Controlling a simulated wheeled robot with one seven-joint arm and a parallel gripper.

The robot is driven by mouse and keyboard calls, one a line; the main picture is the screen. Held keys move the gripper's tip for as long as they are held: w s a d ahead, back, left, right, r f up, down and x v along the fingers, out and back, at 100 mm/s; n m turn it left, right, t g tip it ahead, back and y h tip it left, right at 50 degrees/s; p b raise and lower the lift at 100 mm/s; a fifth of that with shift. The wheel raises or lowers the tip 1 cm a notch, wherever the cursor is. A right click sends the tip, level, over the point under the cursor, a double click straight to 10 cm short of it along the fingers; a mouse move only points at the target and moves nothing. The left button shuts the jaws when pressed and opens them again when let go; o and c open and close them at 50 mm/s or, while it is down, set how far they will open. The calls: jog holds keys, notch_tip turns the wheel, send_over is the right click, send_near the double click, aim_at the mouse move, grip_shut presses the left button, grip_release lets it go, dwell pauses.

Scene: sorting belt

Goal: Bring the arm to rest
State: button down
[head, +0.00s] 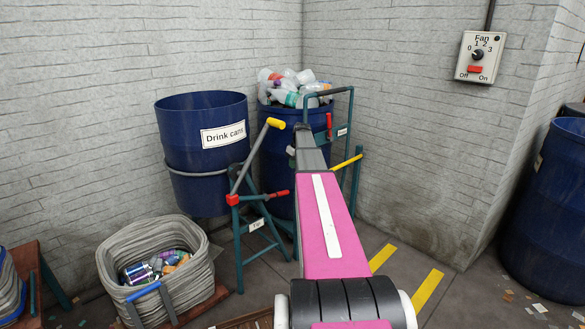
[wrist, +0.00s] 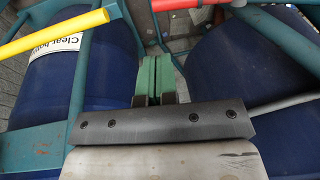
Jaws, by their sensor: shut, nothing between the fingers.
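My arm (head: 322,215), pink with a white stripe and a grey far end, reaches forward from the bottom of the head view toward the blue barrels and their stands.
Close around the arm are a tilted blue "Drink cans" barrel (head: 195,150), a barrel heaped with bottles (head: 290,150), and green stands with yellow (head: 276,123) and red (head: 329,124) handles. A grey basket of cans (head: 160,275) stands lower left. Floor toward the right barrel (head: 550,215) looks open.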

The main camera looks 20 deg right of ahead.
dwell(0.3)
jog(key=s+a+f+m, duration=0.1)
jog(key=s+a+f, duration=0.4)
jog(key=s+a, duration=0.5)
jog(key=s+a+f+m+g+h, duration=0.1)
jog(key=s+a+f, duration=0.3)
jog(key=s+a, duration=0.6)
jog(key=s+a+f+m+h, duration=0.1)
jog(key=s+a+f, duration=0.4)
jog(key=s+a, duration=0.5)
jog(key=s, duration=0.4)
jog(key=shift+s+f+m+g, duration=0.3)
jog(key=shift+s+m, duration=0.05)
jog(key=shift+m, duration=0.05)
